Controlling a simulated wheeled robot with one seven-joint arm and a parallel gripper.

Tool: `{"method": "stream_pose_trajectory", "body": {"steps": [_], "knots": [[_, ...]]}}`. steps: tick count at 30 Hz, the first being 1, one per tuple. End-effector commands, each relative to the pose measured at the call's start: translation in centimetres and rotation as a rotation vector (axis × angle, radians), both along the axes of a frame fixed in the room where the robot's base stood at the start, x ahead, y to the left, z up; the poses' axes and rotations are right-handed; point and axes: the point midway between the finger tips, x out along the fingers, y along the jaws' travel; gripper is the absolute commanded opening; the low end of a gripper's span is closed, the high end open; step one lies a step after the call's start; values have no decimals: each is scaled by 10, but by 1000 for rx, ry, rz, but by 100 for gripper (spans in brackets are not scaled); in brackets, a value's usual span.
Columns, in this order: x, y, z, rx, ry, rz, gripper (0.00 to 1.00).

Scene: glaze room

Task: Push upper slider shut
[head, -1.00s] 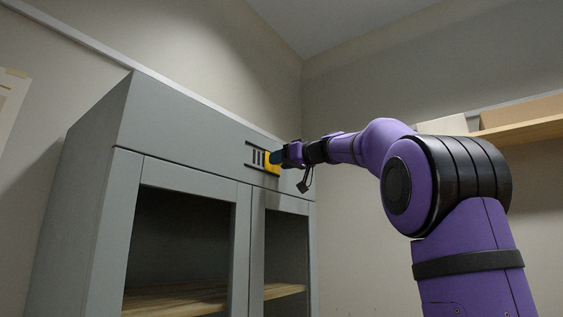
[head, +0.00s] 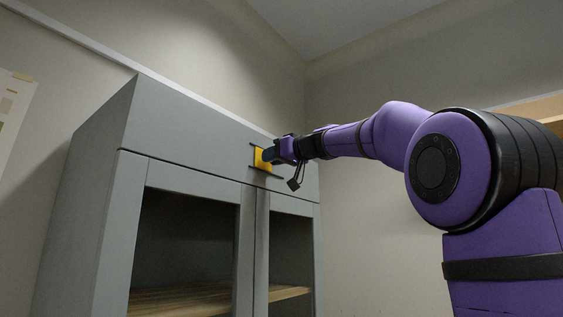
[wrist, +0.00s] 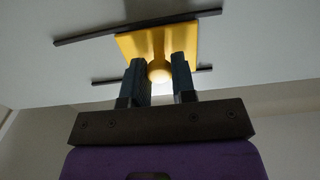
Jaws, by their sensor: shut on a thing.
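The upper slider is a yellow plate (head: 259,159) with a round knob, set between two dark rails on the cabinet's grey top panel. In the head view it sits at the left end of the rails, and no vent slots show beside it. My gripper (head: 270,154) reaches it from the right. In the wrist view, the two dark fingers (wrist: 160,66) are shut on the knob of the yellow slider (wrist: 160,40), one on each side. The fingers hide part of the plate.
The grey cabinet (head: 185,173) has two framed doors below the panel, with dark openings and a wooden shelf (head: 190,300) inside. A wall shelf (head: 540,108) is at the right, partly behind my arm. A paper sheet (head: 12,110) hangs at far left.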

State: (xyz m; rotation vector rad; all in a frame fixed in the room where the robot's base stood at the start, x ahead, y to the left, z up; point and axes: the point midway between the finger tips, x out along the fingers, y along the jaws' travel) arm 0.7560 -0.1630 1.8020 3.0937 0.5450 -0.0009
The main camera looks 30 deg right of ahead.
Motion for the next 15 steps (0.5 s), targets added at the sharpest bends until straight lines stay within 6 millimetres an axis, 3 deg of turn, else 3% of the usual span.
{"method": "stream_pose_trajectory", "body": {"steps": [11,12,14,15], "knots": [[-3,8,-1,-1,2,4,0],[-3,8,-1,-1,2,4,34],[-3,8,-1,0,1,4,48],[-3,8,0,0,1,3,49]]}}
